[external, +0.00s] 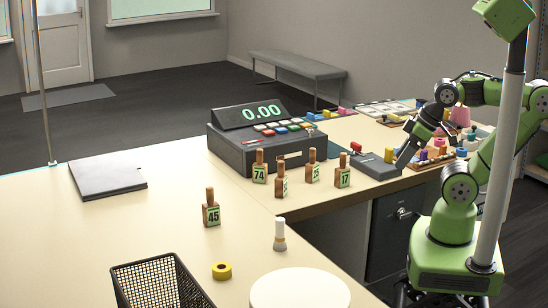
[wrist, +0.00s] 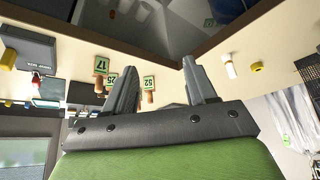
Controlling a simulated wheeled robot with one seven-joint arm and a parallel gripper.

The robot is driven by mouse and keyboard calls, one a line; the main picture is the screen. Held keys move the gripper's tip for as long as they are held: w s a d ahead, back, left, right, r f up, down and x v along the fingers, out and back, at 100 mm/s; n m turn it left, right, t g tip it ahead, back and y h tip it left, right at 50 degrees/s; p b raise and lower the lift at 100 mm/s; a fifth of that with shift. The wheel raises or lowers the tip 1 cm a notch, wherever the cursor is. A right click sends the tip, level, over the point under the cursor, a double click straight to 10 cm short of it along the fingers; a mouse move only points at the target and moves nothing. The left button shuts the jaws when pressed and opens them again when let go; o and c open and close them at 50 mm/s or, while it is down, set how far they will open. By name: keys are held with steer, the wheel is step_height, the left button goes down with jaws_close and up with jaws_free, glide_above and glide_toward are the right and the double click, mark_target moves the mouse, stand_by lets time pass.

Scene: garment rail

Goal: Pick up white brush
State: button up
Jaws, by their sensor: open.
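A yellow tape roll (external: 221,271), black mesh basket (external: 160,283) and round white stand (external: 300,290) are near the brush.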

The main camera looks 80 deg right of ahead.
steer(key=shift+f, duration=0.1)
steer(key=n+t+y+b, duration=0.3)
steer(key=n+y+b, duration=0.6)
steer(key=n+y, duration=0.25)
glide_toward(276, 232)
steer(key=shift+y, duration=0.35)
steer(key=x, duration=1)
steer(key=shift+w+a+f, duration=0.15)
steer(key=shift+w+f, duration=0.1)
steer(key=shift+f, duration=0.15)
steer(key=shift+s, duration=0.1)
steer(key=shift+c, duration=0.3)
jaws_close()
